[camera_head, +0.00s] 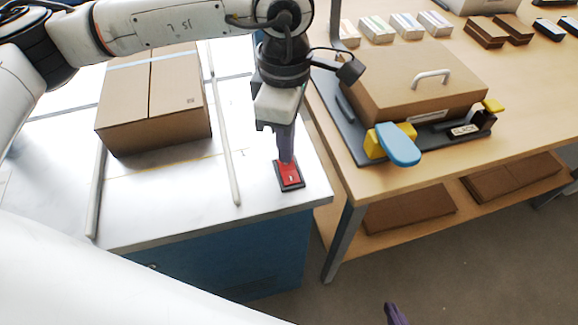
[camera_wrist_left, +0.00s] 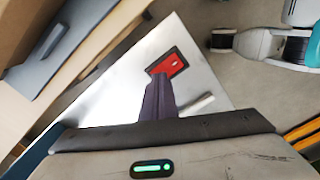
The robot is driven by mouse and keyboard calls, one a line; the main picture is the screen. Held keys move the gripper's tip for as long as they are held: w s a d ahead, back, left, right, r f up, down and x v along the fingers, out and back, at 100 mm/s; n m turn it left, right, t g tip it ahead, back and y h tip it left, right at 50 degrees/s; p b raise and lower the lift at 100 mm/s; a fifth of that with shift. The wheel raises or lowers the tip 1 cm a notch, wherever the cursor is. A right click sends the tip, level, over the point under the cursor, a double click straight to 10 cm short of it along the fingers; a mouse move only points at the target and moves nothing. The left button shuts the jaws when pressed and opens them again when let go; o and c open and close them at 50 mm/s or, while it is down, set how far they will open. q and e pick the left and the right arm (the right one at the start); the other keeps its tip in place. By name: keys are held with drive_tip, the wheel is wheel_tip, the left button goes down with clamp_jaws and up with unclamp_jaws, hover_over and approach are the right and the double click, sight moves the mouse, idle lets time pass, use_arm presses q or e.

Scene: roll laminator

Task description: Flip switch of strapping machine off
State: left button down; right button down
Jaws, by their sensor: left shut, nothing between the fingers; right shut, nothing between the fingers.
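The strapping machine (camera_head: 170,205) has a bright metal top and a blue body, at the left in the head view. Its switch (camera_head: 290,176) is a red rocker in a black frame near the front right corner of the top. The switch also shows in the left wrist view (camera_wrist_left: 172,64). My left gripper (camera_head: 286,160) is shut and empty, pointing down with its fingertips at the far edge of the red rocker. In the left wrist view the fingertips (camera_wrist_left: 159,78) overlap the switch's edge; I cannot tell whether they touch. My right gripper (camera_head: 394,314) shows only a purple tip at the bottom.
A cardboard box (camera_head: 155,100) lies on the machine top, between pale rails (camera_head: 224,140). Open floor lies in front of the table.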

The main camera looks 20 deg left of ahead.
use_arm(q)
drive_tip(key=shift+f+b, duration=0.75)
drive_tip(key=shift+f, duration=0.05)
idle(0.5)
wheel_tip(320, 180, up, 7)
drive_tip(key=p, duration=0.3)
idle(0.6)
idle(0.4)
